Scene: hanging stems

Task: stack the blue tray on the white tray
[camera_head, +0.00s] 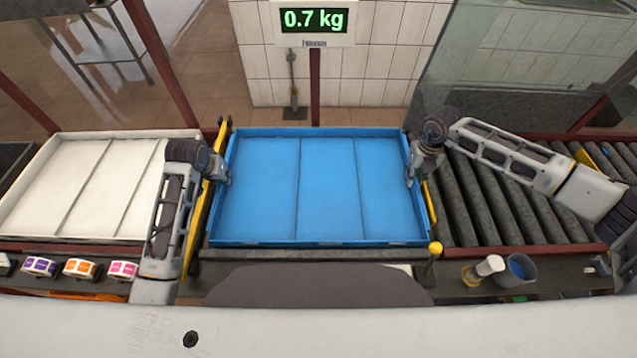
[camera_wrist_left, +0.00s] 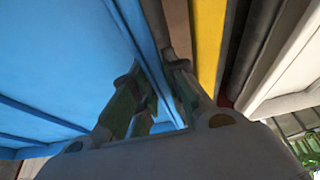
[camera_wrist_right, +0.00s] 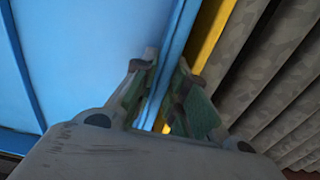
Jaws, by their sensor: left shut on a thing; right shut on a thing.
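The blue tray (camera_head: 328,190) is empty, with two dividers across it, and sits in the middle between two yellow rails. The white tray (camera_head: 85,190) is to its left, also empty and divided, partly hidden by my left arm. My left gripper (camera_head: 220,178) is shut on the blue tray's left wall; the wall shows between its fingers in the left wrist view (camera_wrist_left: 158,85). My right gripper (camera_head: 413,175) is shut on the right wall, which shows between its fingers in the right wrist view (camera_wrist_right: 165,80). The tray looks level; I cannot tell whether it is lifted.
A display (camera_head: 314,20) on a post behind reads 0.7 kg. A roller conveyor (camera_head: 510,205) lies to the right. Label rolls (camera_head: 80,268) stand at the front left. A white-capped bottle (camera_head: 484,270) and a grey cup (camera_head: 515,270) stand at the front right.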

